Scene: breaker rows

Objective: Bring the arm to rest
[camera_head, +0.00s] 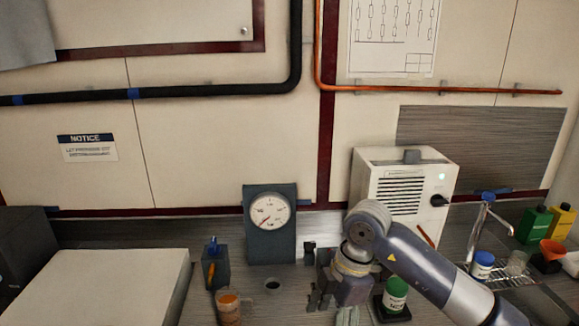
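My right arm (425,270) comes in from the lower right and reaches over the worktop, bent at a grey joint. Its dark gripper (318,300) hangs low over the counter, left of a green bottle with a white label (394,294). The fingers are small and partly hidden by the wrist, so I cannot tell how far apart they are or whether they touch anything. My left arm and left gripper are not in view.
Behind the arm stands a white vented box (403,183); a gauge panel (270,226) stands left of it. An amber jar (228,306) and a dark tool holder (216,266) are further left. A wire rack (510,276) and bottles (533,224) are at right.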

